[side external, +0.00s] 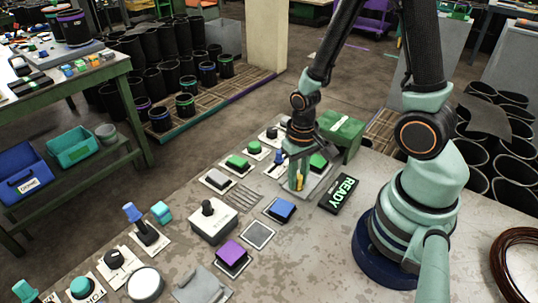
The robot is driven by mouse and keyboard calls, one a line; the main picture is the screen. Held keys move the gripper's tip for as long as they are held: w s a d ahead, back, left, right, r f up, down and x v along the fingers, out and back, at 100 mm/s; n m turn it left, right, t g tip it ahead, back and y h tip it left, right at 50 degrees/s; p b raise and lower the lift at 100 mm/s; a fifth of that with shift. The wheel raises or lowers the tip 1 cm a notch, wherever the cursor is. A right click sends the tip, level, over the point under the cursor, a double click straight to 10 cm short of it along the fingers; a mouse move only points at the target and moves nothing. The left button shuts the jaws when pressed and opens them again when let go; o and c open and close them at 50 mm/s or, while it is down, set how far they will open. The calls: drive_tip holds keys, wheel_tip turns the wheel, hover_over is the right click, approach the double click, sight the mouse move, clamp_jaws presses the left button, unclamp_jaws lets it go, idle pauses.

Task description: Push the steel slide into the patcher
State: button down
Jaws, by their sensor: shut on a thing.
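A green box, which looks like the patcher (343,133), stands at the back edge of the bench, right of centre. A flat grey plate, which looks like the steel slide (321,182), lies in front of it with a green piece (318,161) on top. My gripper (297,186) points down at the slide's near left end and is shut on it. A small yellowish part shows between the fingers. The fingers hide the exact grip, and my arm hides part of the slide's left side. How far the slide reaches into the patcher cannot be told.
A black READY sign (339,194) lies close to the right of the slide. A blue button (281,209), a purple button (232,253) and a white box with a black knob (213,222) stand nearer the front left. Several switches line the bench's left edge.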

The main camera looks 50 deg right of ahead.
sight(319, 158)
idle(0.4)
drive_tip(key=d, duration=1)
drive_tip(key=shift+d, duration=0.3)
drive_tip(key=c, duration=0.7)
unclamp_jaws()
drive_tip(key=shift+r, duration=0.1)
wheel_tip(319, 158, up, 12)
